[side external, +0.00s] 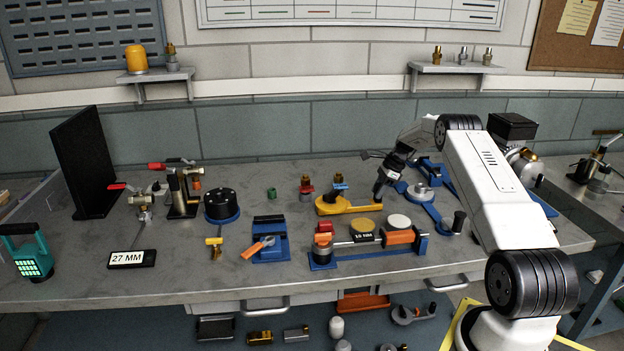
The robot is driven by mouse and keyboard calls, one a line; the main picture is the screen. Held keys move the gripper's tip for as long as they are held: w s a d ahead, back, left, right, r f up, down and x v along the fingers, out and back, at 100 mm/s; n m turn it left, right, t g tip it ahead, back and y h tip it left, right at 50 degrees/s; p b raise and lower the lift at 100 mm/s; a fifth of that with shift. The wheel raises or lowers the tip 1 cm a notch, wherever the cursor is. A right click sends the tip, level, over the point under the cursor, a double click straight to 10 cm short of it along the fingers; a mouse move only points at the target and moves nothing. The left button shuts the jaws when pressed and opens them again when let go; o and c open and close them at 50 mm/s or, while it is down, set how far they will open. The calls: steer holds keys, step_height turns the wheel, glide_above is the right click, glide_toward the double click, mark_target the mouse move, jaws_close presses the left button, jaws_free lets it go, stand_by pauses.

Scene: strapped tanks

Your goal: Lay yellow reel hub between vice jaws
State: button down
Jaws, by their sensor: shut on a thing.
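A flat yellow piece (345,206), which I take for the yellow reel hub, lies low over the middle of the bench, with a rounded wider left end and a narrow right end. My gripper (378,194) points down at its narrow right end and is shut on it; the fingertips are small and partly dark here. I cannot tell which of these is the vice.
Red and blue-topped fittings (306,187) stand close behind the yellow piece. A yellow disc (362,226) and a cream disc (399,220) sit by the fixture. A black round pot (221,204) and valves stand left. Bare bench (190,275) lies front left.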

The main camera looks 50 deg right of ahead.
mark_target(377, 184)
steer(key=shift+r, duration=0.95)
steer(key=shift+r, duration=0.35)
steer(key=shift+r, duration=0.35)
steer(key=shift+r, duration=0.35)
steer(key=shift+r, duration=0.85)
step_height(377, 184, up, 8)
stand_by(0.9)
steer(key=shift+w+a+f, duration=0.1)
steer(key=shift+f, duration=0.05)
